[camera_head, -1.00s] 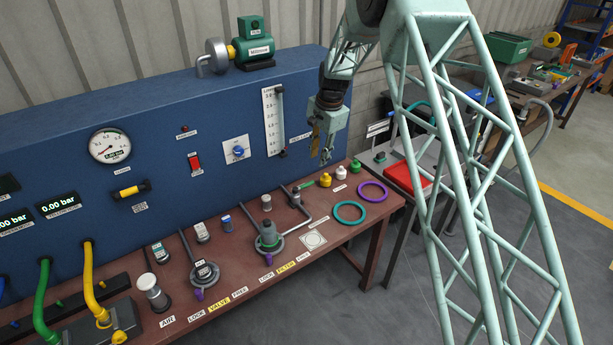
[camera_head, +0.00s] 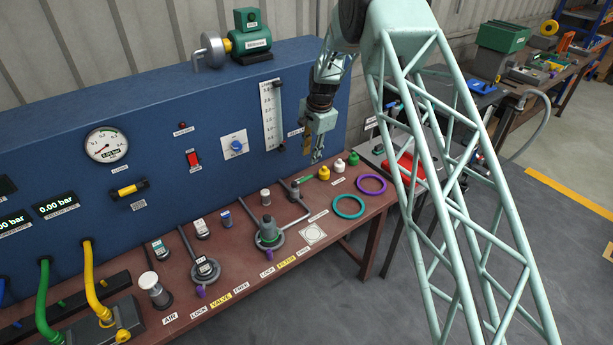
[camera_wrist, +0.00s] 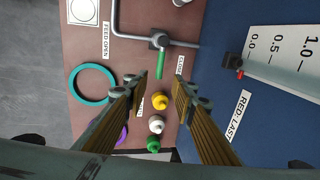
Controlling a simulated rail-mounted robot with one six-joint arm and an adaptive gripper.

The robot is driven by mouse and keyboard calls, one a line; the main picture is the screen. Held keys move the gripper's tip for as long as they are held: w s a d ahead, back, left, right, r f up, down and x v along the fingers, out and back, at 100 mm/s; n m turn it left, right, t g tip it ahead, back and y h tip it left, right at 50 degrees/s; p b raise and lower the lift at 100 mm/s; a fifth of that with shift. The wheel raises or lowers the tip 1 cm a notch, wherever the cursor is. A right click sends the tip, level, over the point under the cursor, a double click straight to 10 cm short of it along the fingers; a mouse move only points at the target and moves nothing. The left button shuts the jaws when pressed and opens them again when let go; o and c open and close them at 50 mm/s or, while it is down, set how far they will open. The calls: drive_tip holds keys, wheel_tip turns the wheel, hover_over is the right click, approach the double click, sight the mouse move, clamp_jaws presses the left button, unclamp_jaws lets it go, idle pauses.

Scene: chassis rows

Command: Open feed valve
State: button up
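The feed valve is a grey fitting on a bent pipe with a green lever; its lever (camera_wrist: 160,66) points toward my gripper in the wrist view. The valve body (camera_wrist: 159,41) sits on the pipe, near a "FEED OPEN" label (camera_wrist: 106,39) and another label at the panel side. In the head view the valve (camera_head: 295,189) is on the brown bench below the blue panel. My gripper (camera_wrist: 160,82) is open and empty, its fingers to either side of the lever's line. In the head view my gripper (camera_head: 317,158) hangs above the lever; I see no contact.
Yellow (camera_wrist: 160,101), white (camera_wrist: 156,124) and green (camera_wrist: 153,145) knobs stand in a row beneath my fingers. A teal ring (camera_head: 349,206) and a purple ring (camera_head: 371,184) lie on the bench. The blue panel (camera_head: 80,110) rises close behind.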

sight(307, 178)
drive_tip(key=shift+w+a+f+p, duration=0.3)
drive_tip(key=shift+w+f+p, duration=0.05)
drive_tip(key=shift+f, duration=1.85)
drive_tip(key=shift+w+a+f+p, duration=0.3)
drive_tip(key=shift+f+p, duration=0.05)
drive_tip(key=shift+f, duration=1.9)
drive_tip(key=shift+w+a+f+p, duration=0.3)
drive_tip(key=shift+w+f+p, duration=0.05)
drive_tip(key=shift+f, duration=1.85)
drive_tip(key=shift+c, duration=0.7)
clamp_jaws()
